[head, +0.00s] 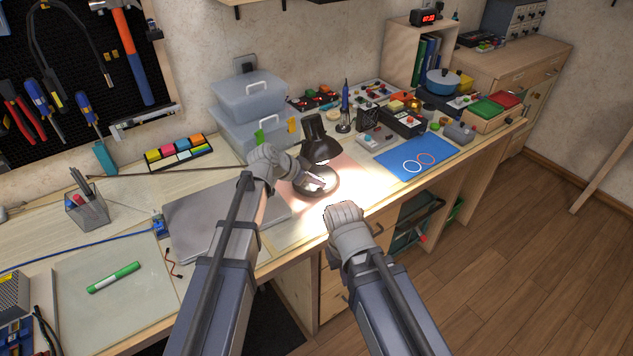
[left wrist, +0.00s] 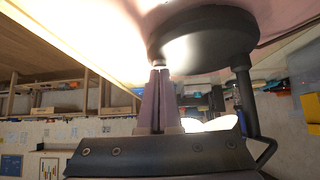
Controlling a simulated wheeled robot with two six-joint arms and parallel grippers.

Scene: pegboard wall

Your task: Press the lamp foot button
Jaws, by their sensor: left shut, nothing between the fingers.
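The black desk lamp (head: 321,150) stands on the workbench, its shade tilted over its round foot, and bright light falls on the bench under it. Its foot (head: 326,190) also shows large in the left wrist view (left wrist: 205,45). My left gripper (head: 315,182) is shut and empty, with its fingertips at the foot. In the left wrist view the closed fingers (left wrist: 160,72) meet the near edge of the foot; the button is hidden or lost in glare, and I cannot tell whether they touch it. My right gripper (head: 343,216) is by the bench's front edge, its fingers hidden.
A grey laptop-like slab (head: 205,215) lies left of the lamp. Clear plastic boxes (head: 248,97) stand behind it. A blue mat (head: 415,158) with two rings, and several small devices, lie to the right. The floor in front of the bench is clear.

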